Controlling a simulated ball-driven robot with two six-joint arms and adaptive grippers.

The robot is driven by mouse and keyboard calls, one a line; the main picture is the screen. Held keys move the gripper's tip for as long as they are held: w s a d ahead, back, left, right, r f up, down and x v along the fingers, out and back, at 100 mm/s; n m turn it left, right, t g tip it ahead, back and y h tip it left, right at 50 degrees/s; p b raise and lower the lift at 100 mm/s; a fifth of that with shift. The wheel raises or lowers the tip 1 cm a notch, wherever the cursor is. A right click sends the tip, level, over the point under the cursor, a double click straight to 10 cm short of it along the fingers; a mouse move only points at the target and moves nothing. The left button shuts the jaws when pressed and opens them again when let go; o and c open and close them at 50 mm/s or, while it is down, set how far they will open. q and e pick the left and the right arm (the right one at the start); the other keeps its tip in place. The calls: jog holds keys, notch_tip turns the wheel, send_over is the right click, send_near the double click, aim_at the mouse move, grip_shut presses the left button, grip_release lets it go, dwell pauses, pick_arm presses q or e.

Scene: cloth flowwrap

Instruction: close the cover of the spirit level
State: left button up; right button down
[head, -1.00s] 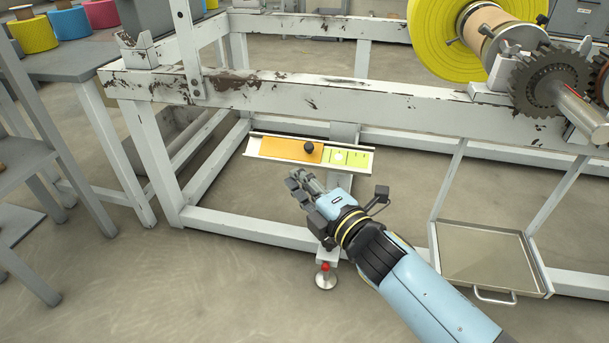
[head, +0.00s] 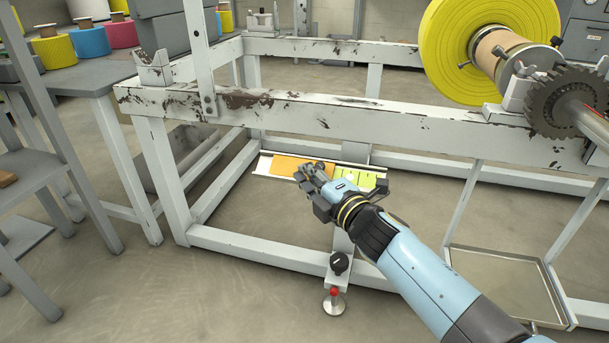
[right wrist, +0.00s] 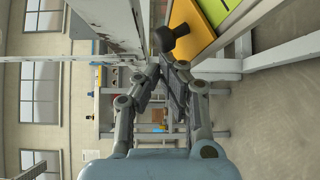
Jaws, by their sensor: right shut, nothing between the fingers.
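The spirit level (head: 347,182) is a yellow-green strip on a pale rail under the machine frame. Its orange cover (head: 289,165) lies to the left on the rail, and the green part is exposed beside it. The cover (right wrist: 197,22) also shows at the top of the right wrist view with its dark knob (right wrist: 172,36); my gripper hides the knob in the head view. My right gripper (head: 308,176) is shut and empty, in front of the cover's right part. In the wrist view its fingers (right wrist: 164,76) lie close to the knob; contact cannot be told. My left gripper is out of view.
The worn white frame beam (head: 330,115) runs above the rail. A levelling foot with a red part (head: 334,293) and a dark knob (head: 340,263) stands below my forearm. A metal tray (head: 500,285) hangs at right. Open floor lies at front left.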

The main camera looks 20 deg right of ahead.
jog(key=s+d, duration=0.2)
jog(key=d, duration=0.1)
jog(key=s+d, duration=0.1)
jog(key=d, duration=0.1)
jog(key=shift+s+d+f, duration=0.1)
jog(key=shift+s+f, duration=0.05)
jog(key=shift+s, duration=0.1)
jog(key=s+d, duration=0.1)
jog(key=d, duration=0.1)
jog(key=s+d+b, duration=0.1)
jog(key=d, duration=0.1)
jog(key=shift+s, duration=0.4)
jog(key=shift+s+d, duration=0.15)
jog(key=shift+d, duration=0.1)
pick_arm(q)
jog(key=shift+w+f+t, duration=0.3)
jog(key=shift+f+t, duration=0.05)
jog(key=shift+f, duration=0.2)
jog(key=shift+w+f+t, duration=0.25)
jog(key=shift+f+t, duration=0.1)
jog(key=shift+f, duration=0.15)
